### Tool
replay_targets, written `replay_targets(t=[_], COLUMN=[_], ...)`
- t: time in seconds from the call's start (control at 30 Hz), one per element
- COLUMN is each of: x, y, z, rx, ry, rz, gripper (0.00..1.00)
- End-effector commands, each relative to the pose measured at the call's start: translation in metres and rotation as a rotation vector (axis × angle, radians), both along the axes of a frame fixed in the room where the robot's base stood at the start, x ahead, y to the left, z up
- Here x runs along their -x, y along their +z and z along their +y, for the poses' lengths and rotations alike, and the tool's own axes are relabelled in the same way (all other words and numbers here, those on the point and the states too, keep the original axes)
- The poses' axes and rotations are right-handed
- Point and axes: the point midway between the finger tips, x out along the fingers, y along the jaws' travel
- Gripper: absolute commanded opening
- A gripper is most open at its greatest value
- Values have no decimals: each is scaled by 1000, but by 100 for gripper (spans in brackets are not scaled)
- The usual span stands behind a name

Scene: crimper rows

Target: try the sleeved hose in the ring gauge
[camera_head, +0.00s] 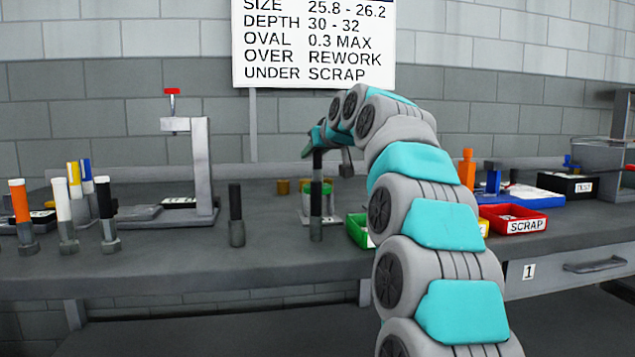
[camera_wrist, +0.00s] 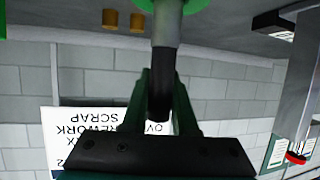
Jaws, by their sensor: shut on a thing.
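My gripper (camera_wrist: 165,105) is shut on a black hose (camera_wrist: 161,85), which stands upright below it; the hose also shows in the head view (camera_head: 317,165). A grey sleeve (camera_wrist: 168,25) covers the hose's far end in the wrist view. A green round piece (camera_wrist: 198,4), possibly the ring gauge, is cut off by the frame edge beside the sleeve. In the head view a green and white piece (camera_head: 329,200) shows around or behind the hose. I cannot tell whether the sleeve is inside it. My arm hides part of the bench there.
Another black hose (camera_head: 236,210) stands left of the held one. Several colour-topped posts (camera_head: 66,215) stand at far left, beside a grey stand with a red top (camera_head: 203,165). A green bin (camera_head: 359,230) and red SCRAP bin (camera_head: 512,220) are right. A size sign (camera_head: 313,40) hangs behind.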

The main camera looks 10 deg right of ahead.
Motion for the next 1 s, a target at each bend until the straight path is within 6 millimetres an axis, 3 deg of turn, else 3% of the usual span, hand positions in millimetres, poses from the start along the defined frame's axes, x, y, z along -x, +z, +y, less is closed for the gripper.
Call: replay_targets(t=[1.0], x=[0], y=[39], z=[0], rx=[0], ry=[0], rz=[-1], gripper=[0])
